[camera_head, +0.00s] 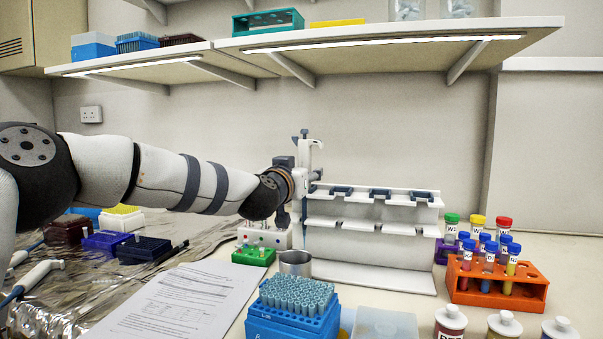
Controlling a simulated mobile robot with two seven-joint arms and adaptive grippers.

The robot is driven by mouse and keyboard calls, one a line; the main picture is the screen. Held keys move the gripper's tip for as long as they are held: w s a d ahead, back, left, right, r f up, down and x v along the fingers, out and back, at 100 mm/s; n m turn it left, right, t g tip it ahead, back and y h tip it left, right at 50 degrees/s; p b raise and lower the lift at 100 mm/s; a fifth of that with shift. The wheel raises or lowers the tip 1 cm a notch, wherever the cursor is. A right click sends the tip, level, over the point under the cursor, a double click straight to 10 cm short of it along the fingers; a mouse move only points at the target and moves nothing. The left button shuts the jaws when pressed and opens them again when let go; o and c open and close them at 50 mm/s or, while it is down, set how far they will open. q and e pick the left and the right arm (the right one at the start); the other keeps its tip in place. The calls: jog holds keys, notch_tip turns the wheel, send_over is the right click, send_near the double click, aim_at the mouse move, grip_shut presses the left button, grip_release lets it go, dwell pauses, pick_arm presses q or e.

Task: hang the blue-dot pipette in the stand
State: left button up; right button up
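A white pipette (308,155) stands upright at the left end of the white stand (370,242), its top above the stand's upper rail. No blue dot can be made out on it. My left gripper (302,180) is at the pipette's body and looks shut on it; the fingers are small and partly hidden. Several dark holders line the stand's upper rail, and those to the right look empty. My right gripper is not in view.
More pipettes (38,274) lie at the far left on foil. A metal cup (295,262), a green rack (253,256) and a blue tip box (292,325) are in front of the stand. An orange tube rack (497,292) is to its right. A shelf (390,45) hangs above.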

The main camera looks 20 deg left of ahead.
pick_arm(q)
jog(key=shift+s, duration=0.1)
jog(key=s, duration=1.2)
jog(key=shift+a, duration=0.2)
jog(key=shift+w, duration=0.1)
